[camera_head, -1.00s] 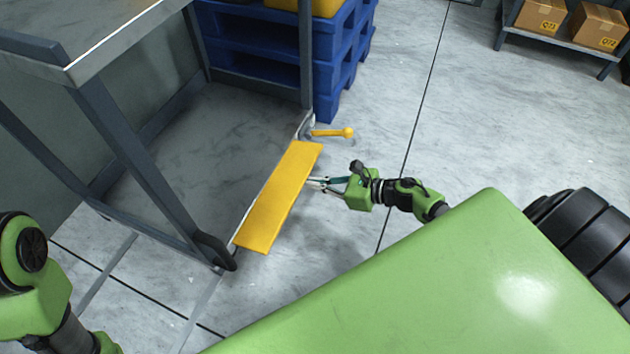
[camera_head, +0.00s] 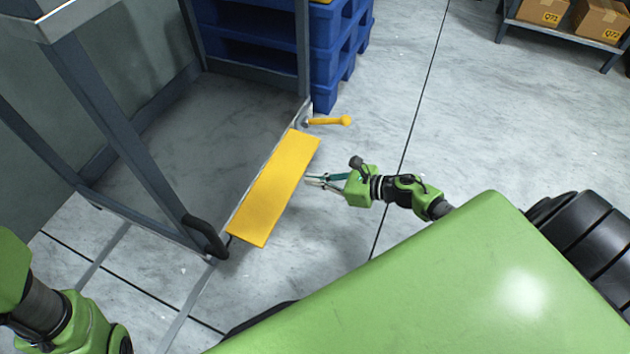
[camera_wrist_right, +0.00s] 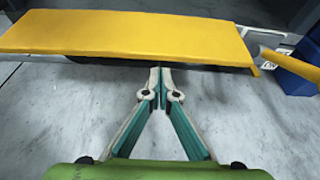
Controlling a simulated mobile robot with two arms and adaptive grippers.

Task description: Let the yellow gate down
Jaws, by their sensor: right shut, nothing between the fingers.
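The yellow gate (camera_head: 274,188) is a flat plate along the near edge of a grey metal frame. It looks folded outward, sticking out from that edge toward my side; its exact tilt is hard to tell. In the right wrist view the gate (camera_wrist_right: 125,35) spans the top of the picture. My left gripper is not visible.
The grey frame's posts (camera_head: 125,130) stand left of the gate around a bare floor plate (camera_head: 190,140). Blue pallets (camera_head: 325,55) are stacked behind it. A shelf with cardboard boxes (camera_head: 543,12) is at the far right. Floor right of my gripper is clear.

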